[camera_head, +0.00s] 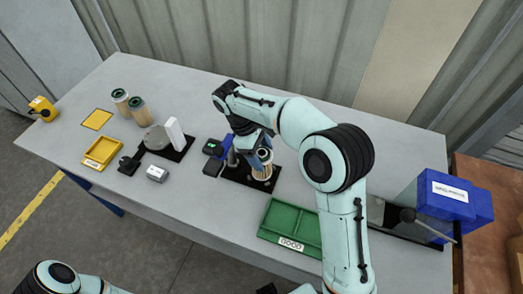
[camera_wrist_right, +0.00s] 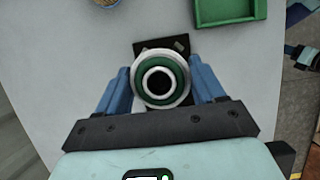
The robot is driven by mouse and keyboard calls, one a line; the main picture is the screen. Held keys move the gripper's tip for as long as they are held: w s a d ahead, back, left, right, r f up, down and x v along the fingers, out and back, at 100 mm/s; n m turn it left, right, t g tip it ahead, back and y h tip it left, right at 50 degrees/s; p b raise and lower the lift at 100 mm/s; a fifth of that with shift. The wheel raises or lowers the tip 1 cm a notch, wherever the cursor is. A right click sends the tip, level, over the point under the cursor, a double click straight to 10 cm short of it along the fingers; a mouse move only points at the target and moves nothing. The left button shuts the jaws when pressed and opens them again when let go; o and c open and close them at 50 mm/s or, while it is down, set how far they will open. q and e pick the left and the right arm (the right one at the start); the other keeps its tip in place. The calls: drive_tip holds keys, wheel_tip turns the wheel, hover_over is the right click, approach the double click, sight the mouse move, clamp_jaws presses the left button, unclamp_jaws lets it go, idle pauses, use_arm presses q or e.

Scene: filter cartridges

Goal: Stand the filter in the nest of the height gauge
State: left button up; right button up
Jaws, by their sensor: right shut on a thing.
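My right gripper (camera_head: 258,150) is shut on a filter (camera_head: 262,164), a tan cylinder held upright. In the right wrist view the filter (camera_wrist_right: 160,80) shows its green end ring and dark centre hole, with the blue fingers of the right gripper (camera_wrist_right: 161,82) on both sides. The filter is over the black base (camera_head: 238,176) of the height gauge, which also shows in the right wrist view (camera_wrist_right: 150,46). The filter hides the nest, so I cannot tell whether it rests there or hangs just above. My left gripper is not in view.
A green tray (camera_head: 273,237) labelled GOOD lies at the front. Two filters (camera_head: 128,102) stand at the left near a yellow tray (camera_head: 104,149) and another black-based device (camera_head: 158,140). A small green-lit display (camera_head: 212,147) is left of the gauge. A blue box device (camera_head: 447,199) stands at right.

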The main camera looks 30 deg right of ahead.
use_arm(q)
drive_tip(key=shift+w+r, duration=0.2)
use_arm(e)
drive_tip(key=shift+f, duration=0.2)
idle(0.4)
use_arm(q)
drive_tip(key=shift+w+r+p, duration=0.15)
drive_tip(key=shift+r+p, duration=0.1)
drive_tip(key=shift+p, duration=0.15)
use_arm(e)
drive_tip(key=shift+f, duration=0.5)
idle(0.6)
drive_tip(key=o, duration=1.5)
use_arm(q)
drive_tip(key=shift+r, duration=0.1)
use_arm(e)
drive_tip(key=shift+r, duration=0.15)
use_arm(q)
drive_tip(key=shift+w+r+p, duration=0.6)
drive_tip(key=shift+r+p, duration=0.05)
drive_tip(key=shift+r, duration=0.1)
use_arm(e)
drive_tip(key=shift+r, duration=0.9)
